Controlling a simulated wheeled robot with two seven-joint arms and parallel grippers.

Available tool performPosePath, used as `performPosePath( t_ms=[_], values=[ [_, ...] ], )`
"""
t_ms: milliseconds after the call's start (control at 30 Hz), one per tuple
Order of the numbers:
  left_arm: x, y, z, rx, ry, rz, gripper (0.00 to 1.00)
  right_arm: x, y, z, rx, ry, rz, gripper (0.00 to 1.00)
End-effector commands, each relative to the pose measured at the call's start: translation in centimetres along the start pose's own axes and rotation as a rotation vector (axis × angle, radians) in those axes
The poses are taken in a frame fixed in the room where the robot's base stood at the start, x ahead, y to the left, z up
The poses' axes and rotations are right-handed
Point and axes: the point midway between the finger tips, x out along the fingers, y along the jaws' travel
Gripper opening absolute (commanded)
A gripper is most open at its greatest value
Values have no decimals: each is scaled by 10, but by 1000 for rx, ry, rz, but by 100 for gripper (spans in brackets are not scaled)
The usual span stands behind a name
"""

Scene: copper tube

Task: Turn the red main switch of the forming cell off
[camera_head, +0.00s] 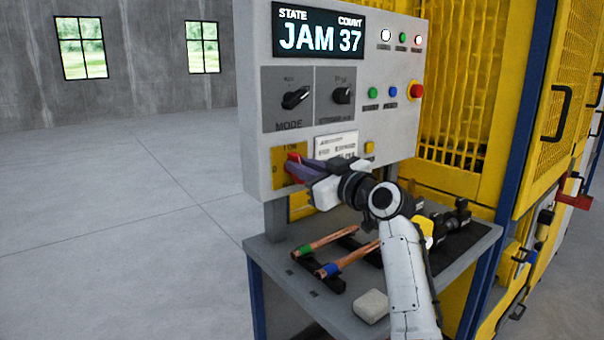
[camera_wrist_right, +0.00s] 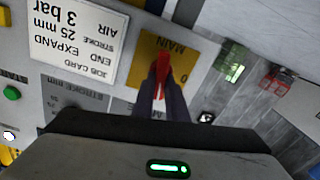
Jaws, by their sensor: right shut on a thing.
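The red main switch (camera_head: 292,158) sits on a yellow plate (camera_head: 279,179) at the lower left of the grey control panel. My right gripper (camera_head: 301,169) reaches it from the right, with its dark fingers shut on the red handle. In the right wrist view the red switch (camera_wrist_right: 163,68) shows between the fingertips (camera_wrist_right: 163,88), in front of the yellow plate (camera_wrist_right: 188,52) marked MAIN and 0. The handle looks roughly upright there; its lower part is hidden by the fingers. My left gripper is not in view.
The panel display (camera_head: 320,36) reads JAM 37. Above the switch are the MODE knob (camera_head: 296,97) and another knob; a red stop button (camera_head: 416,90) is at right. Below, copper tubes (camera_head: 345,260) lie on a rack on the bench (camera_head: 275,255). Floor at left is clear.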

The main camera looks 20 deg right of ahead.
Motion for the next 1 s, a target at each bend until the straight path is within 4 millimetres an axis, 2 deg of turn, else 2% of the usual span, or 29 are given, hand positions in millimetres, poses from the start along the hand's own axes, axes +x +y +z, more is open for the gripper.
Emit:
performPosePath(
  t_ms=[133, 467, 1000],
  values=[
    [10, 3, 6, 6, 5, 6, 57, 0, -1, 4, -141, -2, 1, 0],
    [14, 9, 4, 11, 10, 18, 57, 0, -4, 3, -454, -3, 0, 0],
    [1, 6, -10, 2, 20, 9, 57, 0, -8, 3, -963, -3, -4, 0]
  ],
)
